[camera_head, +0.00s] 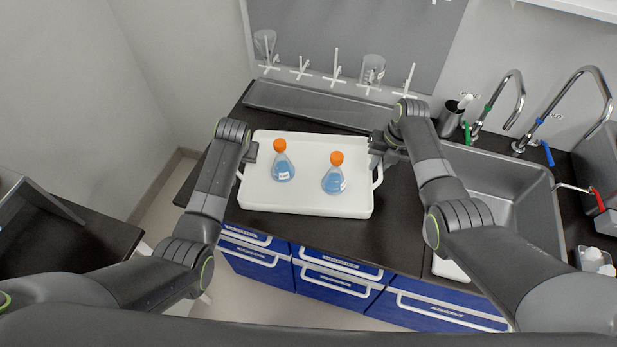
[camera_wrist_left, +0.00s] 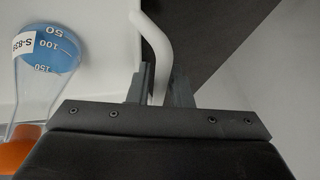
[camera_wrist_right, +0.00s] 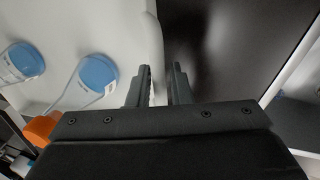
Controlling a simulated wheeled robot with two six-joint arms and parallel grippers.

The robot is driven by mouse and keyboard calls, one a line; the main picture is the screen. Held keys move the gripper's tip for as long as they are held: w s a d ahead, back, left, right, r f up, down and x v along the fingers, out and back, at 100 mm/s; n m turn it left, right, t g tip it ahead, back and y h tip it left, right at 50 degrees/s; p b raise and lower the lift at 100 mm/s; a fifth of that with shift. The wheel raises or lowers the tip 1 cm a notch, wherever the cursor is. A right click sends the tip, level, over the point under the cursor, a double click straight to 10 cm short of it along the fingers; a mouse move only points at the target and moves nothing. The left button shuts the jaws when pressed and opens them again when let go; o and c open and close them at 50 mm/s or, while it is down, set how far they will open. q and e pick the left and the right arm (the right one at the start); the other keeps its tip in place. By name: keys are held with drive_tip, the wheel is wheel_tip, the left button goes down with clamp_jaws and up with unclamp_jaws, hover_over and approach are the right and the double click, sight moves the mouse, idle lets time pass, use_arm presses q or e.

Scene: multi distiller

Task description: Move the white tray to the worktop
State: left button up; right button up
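The white tray (camera_head: 310,208) is level over the black worktop, left of the sink; I cannot tell whether it fully rests there. Two flasks with blue liquid and orange caps stand in it, the left flask (camera_head: 283,168) and the right flask (camera_head: 333,178). My left gripper (camera_wrist_left: 161,85) has its fingers closely on both sides of the left handle (camera_wrist_left: 154,40). The arm partly hides the right handle (camera_head: 378,178).
The sink (camera_head: 510,195) with taps is on the right. A grey trough (camera_head: 310,105) and glassware on a drying rack (camera_head: 335,65) are behind the tray. Blue drawers (camera_head: 340,275) are below the worktop. A dark table (camera_head: 60,245) stands at left.

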use_arm(q)
drive_tip(key=shift+o, duration=1.2)
drive_tip(key=shift+r, duration=0.1)
use_arm(e)
drive_tip(key=shift+o, duration=1.2)
drive_tip(key=shift+r, duration=0.15)
use_arm(q)
drive_tip(key=v, duration=1.2)
use_arm(e)
wheel_tip(320, 180, up, 12)
drive_tip(key=d, duration=0.2)
drive_tip(key=shift+d+f, duration=0.15)
drive_tip(key=shift+f, duration=0.05)
drive_tip(key=shift+s+f, duration=0.1)
